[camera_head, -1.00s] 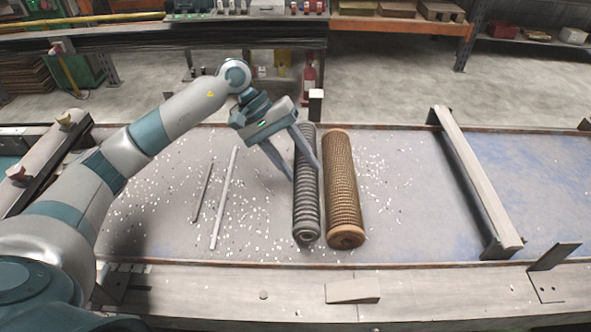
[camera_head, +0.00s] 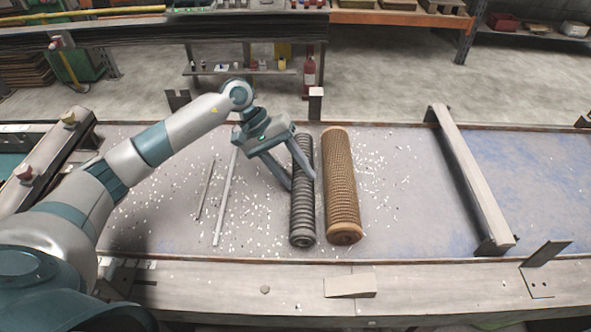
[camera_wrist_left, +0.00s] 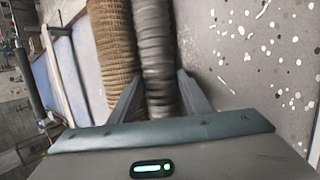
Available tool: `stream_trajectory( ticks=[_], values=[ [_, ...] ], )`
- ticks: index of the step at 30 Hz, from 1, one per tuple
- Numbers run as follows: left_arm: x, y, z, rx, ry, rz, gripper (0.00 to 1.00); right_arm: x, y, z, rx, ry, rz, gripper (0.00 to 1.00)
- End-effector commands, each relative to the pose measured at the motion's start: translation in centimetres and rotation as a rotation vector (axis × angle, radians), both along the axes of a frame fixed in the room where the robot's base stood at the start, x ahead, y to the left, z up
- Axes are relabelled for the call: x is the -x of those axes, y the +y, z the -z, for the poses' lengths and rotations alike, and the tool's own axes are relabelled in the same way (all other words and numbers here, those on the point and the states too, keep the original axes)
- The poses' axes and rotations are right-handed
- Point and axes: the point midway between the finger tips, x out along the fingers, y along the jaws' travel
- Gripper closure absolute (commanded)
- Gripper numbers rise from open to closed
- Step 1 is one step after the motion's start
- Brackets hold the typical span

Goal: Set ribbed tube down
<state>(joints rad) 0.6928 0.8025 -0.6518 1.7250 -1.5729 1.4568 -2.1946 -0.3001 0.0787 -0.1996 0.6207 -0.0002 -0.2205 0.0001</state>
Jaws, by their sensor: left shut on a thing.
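The grey ribbed tube (camera_head: 303,215) lies lengthwise on the speckled work surface, or very close above it; I cannot tell if it fully touches. My left gripper (camera_head: 302,182) reaches in from the left, with one finger on each side of the tube, shut on it near its middle. In the left wrist view the ribbed tube (camera_wrist_left: 155,50) runs between the two fingers (camera_wrist_left: 160,98). A brown mesh tube (camera_head: 342,190) lies just right of it, roughly parallel, with a narrow gap. My right gripper is not in view.
Two thin grey rods (camera_head: 225,200) lie left of the ribbed tube among scattered white bits. A raised crossbar (camera_head: 470,175) spans the surface at the right. A wooden wedge (camera_head: 349,287) sits on the front ledge. The surface between brown tube and crossbar is mostly free.

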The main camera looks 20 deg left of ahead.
Motion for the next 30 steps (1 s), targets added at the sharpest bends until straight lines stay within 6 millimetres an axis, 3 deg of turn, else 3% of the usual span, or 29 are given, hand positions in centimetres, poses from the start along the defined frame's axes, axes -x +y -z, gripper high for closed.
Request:
stream_trajectory(
  ticks=[10, 11, 12, 29, 30],
  values=[
    [-0.04, 0.01, 0.29, 0.001, -0.002, 0.0, 1.0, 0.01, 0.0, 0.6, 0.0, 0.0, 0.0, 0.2],
    [-0.02, 0.01, 0.29, 0.0, -0.001, -0.001, 0.54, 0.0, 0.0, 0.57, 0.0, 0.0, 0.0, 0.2],
    [-0.01, 0.02, 0.21, 0.0, 0.0, 0.0, 0.48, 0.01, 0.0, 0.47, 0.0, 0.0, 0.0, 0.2],
    [0.0, 0.01, -0.21, 0.0, 0.0, 0.0, 0.48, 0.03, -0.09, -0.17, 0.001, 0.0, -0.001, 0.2],
    [-0.08, 0.3, -0.15, -0.001, -0.002, -0.001, 0.48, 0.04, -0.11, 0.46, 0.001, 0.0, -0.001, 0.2]
  ],
)
